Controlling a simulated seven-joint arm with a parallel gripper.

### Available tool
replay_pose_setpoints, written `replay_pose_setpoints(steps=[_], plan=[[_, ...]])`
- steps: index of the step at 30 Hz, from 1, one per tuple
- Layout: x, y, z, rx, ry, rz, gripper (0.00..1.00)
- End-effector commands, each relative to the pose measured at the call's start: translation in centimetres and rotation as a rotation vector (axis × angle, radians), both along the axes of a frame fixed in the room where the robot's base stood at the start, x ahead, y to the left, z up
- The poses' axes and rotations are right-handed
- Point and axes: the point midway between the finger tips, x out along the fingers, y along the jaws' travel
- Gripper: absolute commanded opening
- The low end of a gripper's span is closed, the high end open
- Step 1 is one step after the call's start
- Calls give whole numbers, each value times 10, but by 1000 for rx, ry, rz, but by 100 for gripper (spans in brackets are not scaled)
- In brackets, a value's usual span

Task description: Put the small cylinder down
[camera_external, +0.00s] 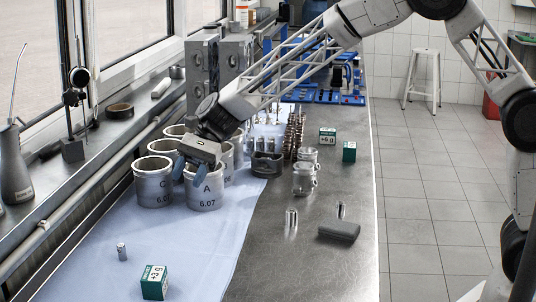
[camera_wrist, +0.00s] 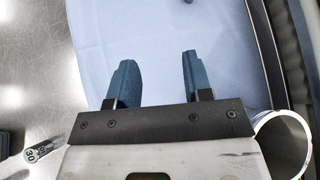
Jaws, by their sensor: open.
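My gripper (camera_external: 184,172) is above and beside the large grey cylinders near the window side. In the wrist view my gripper (camera_wrist: 158,58) is open, with two blue fingers apart and nothing between them but cloth below. A small metal cylinder (camera_external: 122,252) stands upright on the blue cloth in the front left, apart from the gripper. A small metal cylinder marked 30 (camera_wrist: 38,151) shows at the lower left in the wrist view. I cannot tell which one the task means.
Large grey cylinders, one marked A (camera_external: 206,190), crowd under the gripper. A green-and-white box (camera_external: 154,283) stands at the front of the blue cloth (camera_external: 200,245). A dark grey block (camera_external: 339,232) lies on the steel bench. Clear cloth lies in front of the cylinders.

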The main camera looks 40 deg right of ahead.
Motion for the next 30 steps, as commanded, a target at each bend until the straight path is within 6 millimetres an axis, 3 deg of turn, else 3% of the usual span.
replay_pose_setpoints(steps=[3,14,21,30], plan=[[-4,-46,22,-22,-82,20,46],[-33,-179,71,-111,-324,101,46],[-66,-263,94,-185,-472,165,46],[-118,-361,110,-296,-638,258,46]])
